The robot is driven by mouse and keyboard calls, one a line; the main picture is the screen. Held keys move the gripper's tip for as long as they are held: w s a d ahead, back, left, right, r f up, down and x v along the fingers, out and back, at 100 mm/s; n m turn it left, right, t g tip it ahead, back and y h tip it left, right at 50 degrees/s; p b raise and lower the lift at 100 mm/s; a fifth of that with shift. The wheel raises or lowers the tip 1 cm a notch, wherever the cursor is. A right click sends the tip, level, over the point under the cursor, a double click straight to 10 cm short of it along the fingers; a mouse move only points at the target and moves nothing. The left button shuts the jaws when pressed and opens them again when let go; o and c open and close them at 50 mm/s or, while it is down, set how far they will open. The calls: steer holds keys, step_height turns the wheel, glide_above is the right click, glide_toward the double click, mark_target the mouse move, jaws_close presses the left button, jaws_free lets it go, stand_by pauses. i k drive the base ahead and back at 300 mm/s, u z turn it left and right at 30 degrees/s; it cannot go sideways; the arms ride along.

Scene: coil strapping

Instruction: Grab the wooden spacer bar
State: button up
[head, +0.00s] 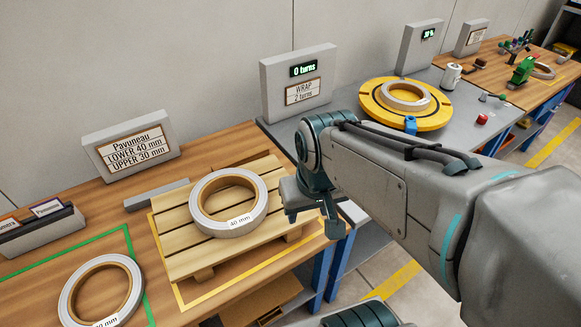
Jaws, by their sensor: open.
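I cannot pick out the wooden spacer bar with certainty. Small brown pieces (478,63) lie on the far wooden bench at the upper right, too small to tell apart. A grey bar (157,195) lies on the near table behind the slatted wooden pallet (190,258). A coil (206,226) labelled 40 mm lies flat on the pallet. My gripper (312,219) points down with its fingers apart and empty, at the pallet's right side near the table's edge. It appears apart from the coil.
Another coil (73,300) lies inside a green outline at the lower left. A sign (133,148) reads LOWER 40 mm, UPPER 30 mm. A display (303,71) shows 0 turns.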

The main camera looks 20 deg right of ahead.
mark_target(257, 154)
steer(key=u, duration=2)
steer(key=k, duration=0.5)
steer(key=z, duration=1.55)
steer(key=i, duration=0.5)
steer(key=u, duration=0.1)
